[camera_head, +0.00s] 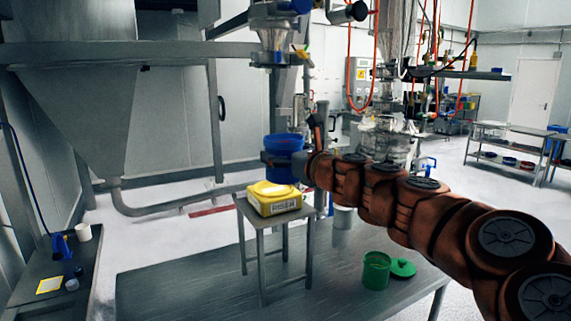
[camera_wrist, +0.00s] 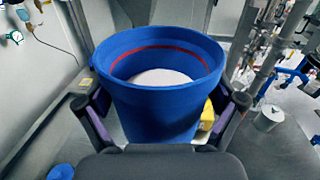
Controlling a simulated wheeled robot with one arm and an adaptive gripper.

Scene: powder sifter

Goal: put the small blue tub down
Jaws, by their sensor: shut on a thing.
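The small blue tub (camera_head: 284,144) is held upright in the air in the head view, beneath the outlet of the sifter (camera_head: 272,40). The tub (camera_wrist: 158,112) fills the middle of the wrist view. It has a red line around its inside and white powder in it. My gripper (camera_wrist: 160,98) is shut on the tub, with one finger on each side of its wall. In the head view my gripper (camera_head: 287,160) reaches it from the right. The tub's underside is hidden, so I cannot tell its exact gap to things below.
A yellow box (camera_head: 274,206) sits on a small metal stand (camera_head: 259,222), just below the tub in the picture. A green container (camera_head: 376,270) and green lid (camera_head: 403,268) are on the low metal table (camera_head: 200,290), which has clear room at left. A side bench holds small items.

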